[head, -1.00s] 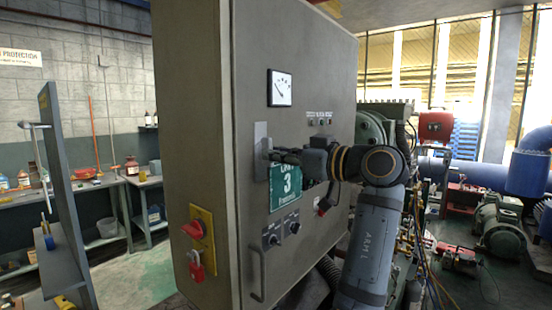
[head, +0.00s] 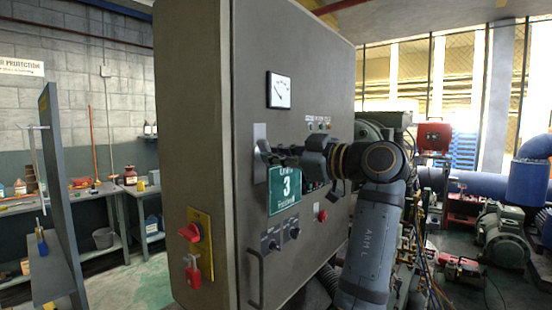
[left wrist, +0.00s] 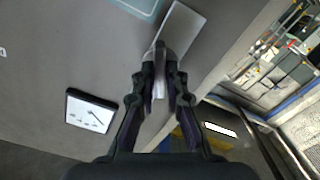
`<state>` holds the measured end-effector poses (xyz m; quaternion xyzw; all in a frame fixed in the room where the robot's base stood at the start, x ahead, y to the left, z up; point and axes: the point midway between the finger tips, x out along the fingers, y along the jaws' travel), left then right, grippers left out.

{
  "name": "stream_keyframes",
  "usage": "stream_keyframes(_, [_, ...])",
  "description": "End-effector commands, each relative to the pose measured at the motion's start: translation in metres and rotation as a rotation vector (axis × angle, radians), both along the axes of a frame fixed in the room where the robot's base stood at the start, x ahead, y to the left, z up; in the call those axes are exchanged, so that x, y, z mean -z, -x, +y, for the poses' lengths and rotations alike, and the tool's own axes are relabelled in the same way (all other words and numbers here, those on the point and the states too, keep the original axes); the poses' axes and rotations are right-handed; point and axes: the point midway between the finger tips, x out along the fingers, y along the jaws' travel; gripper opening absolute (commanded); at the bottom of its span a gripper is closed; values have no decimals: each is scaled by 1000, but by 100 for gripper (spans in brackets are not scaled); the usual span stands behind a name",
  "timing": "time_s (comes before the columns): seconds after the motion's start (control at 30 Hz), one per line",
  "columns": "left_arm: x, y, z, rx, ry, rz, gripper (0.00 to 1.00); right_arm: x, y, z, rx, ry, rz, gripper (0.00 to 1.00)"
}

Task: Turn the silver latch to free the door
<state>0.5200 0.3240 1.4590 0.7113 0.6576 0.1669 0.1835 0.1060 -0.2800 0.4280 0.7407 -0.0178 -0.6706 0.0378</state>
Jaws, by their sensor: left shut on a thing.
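The silver latch (head: 260,147) sits on an upright metal plate on the grey cabinet door (head: 300,60), left of the door's middle. My left gripper (head: 268,153) is at the latch, its arm coming across the door front from the right of the picture. In the left wrist view, its fingers (left wrist: 160,72) are closed around the latch's handle, in front of the light plate (left wrist: 187,30). The handle looks tilted in the head view; its exact angle is partly hidden by the fingers. The door looks flush with the cabinet. My right gripper is not seen.
A green sign (head: 285,195) hangs just below the gripper, and a dial gauge (head: 279,90) is above it. A door handle (head: 256,278) is lower down. A red switch with a padlock (head: 194,270) is on the cabinet side. Pumps and pipes stand at right.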

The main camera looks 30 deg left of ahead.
Motion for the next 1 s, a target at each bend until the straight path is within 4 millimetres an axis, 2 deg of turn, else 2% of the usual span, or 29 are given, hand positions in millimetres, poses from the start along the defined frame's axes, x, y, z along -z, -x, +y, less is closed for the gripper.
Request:
stream_keyframes(0.33, [-2, 0, 0, 1, 15, -269, 0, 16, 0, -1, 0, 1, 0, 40])
stream_keyframes(0.73, [-3, 0, 0, 2, 17, -317, 0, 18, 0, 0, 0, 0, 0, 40])
stream_keyframes(1.0, [-2, 0, 0, 3, 41, -605, 0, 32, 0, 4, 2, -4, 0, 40])
